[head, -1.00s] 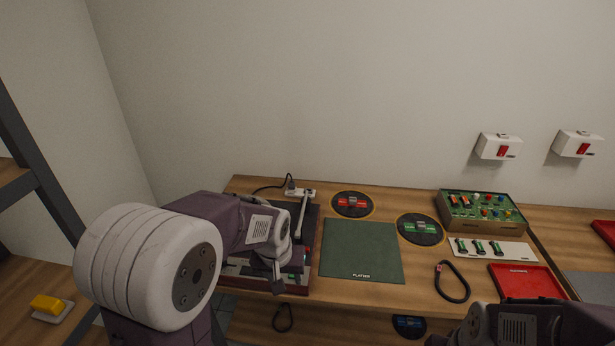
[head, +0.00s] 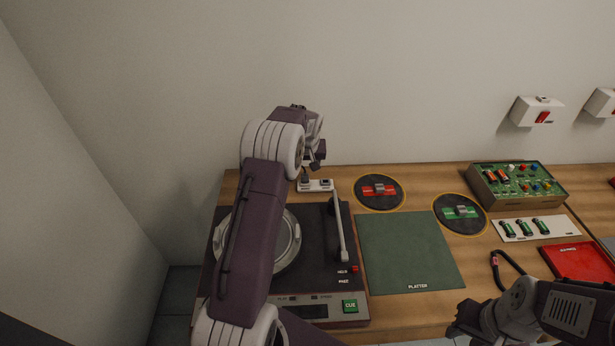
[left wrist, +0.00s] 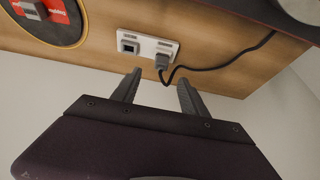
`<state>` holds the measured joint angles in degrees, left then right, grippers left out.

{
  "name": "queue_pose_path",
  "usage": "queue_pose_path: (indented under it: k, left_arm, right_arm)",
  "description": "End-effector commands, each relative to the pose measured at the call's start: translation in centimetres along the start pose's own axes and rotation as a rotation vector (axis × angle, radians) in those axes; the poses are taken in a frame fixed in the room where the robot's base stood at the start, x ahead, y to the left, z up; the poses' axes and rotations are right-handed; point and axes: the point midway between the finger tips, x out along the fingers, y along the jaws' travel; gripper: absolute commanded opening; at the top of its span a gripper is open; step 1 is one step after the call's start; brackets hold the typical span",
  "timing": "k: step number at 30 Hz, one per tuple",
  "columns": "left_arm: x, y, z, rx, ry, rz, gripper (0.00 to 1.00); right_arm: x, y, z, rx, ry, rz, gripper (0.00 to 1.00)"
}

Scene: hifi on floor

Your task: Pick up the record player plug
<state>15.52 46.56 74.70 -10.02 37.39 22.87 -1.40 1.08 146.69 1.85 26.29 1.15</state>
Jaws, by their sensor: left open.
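The record player plug (head: 305,177) is dark and sits in the left part of a white socket plate (head: 327,184) behind the record player (head: 318,225). In the left wrist view the plug (left wrist: 162,62) stands in the plate (left wrist: 146,43), with its black cable (left wrist: 215,66) running right toward the player. My left gripper (head: 318,160) is above and close to the socket. In the left wrist view the left gripper (left wrist: 160,78) is open and empty, its fingertips spread just short of the plug. My right gripper (head: 464,322) is at the lower right, its jaws unclear.
The wall stands right behind the table edge. A red-block disc (head: 380,205) and a green-block disc (head: 452,225) lie right of the socket, near a green platter mat (head: 405,250). A circuit box (head: 515,185) and red tray (head: 580,262) are farther right.

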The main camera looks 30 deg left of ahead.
Motion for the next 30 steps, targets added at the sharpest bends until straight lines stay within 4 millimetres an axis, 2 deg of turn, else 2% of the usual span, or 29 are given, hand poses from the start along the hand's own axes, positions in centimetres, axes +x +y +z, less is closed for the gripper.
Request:
queue_pose_path:
  k: [6, 12, 19, 21, 27, 28, 30]
  left_arm:
    - [3.2, 0.0, 0.1, 0.001, -0.004, -0.002, 0.52]
    - [4.2, 0.0, 0.1, 0.001, -0.003, -0.001, 0.52]
    - [8.1, 0.0, 0.1, 0.000, -0.003, -0.001, 0.52]
    - [8.7, 0.0, 0.1, 0.000, -0.002, -0.001, 0.52]
    - [8.9, 0.1, 0.0, 0.001, -0.001, 0.000, 0.52]
    - [8.8, 0.1, 0.0, 0.001, -0.001, 0.000, 0.49]
    - [8.8, 0.1, 0.1, 0.001, -0.001, 0.000, 0.30]
  right_arm:
    - [-0.5, 0.0, -0.1, 0.000, 0.000, 0.000, 0.36]
    - [-0.6, 0.0, -0.1, 0.000, 0.000, 0.000, 0.36]
    - [-1.3, 0.0, -0.1, 0.000, 0.000, 0.000, 0.36]
    - [-1.3, 0.0, -0.1, 0.000, 0.000, 0.000, 0.36]
    - [-1.2, 0.0, -0.1, 0.000, 0.000, 0.000, 0.36]
    - [-1.2, 0.0, -0.1, 0.000, 0.000, 0.000, 0.36]
    - [-1.2, 0.0, -0.1, 0.000, 0.000, 0.000, 0.36]
